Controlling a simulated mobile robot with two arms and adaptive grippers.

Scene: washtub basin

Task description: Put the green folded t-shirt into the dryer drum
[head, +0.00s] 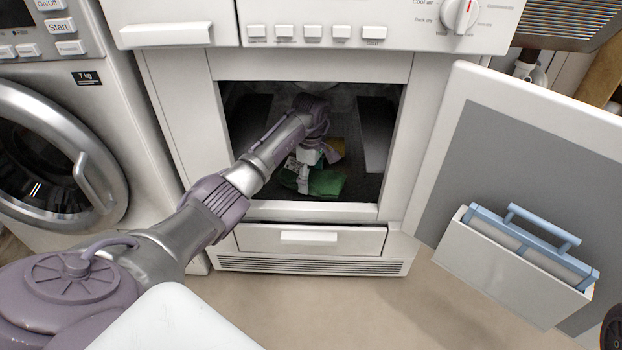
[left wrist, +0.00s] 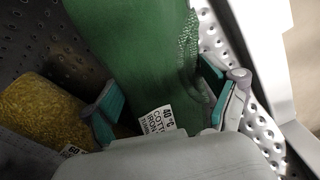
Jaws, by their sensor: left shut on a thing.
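The green folded t-shirt (head: 326,184) is inside the dryer opening, low and near the front; it fills the upper middle of the left wrist view (left wrist: 135,45) with a white care label showing. My left gripper (head: 306,172) reaches in through the opening and is shut on the shirt, with a teal-padded finger on each side of it in the wrist view. The dryer drum (head: 255,178) is dark inside; its perforated metal wall (left wrist: 30,45) shows around the shirt. My right gripper is not seen.
A yellow cloth (left wrist: 42,108) lies in the drum beside the shirt; it also shows in the head view (head: 336,146). The dryer door (head: 450,130) stands open to the right, with a blue-handled filter tray (head: 520,255) on it. A washing machine (head: 120,110) stands left.

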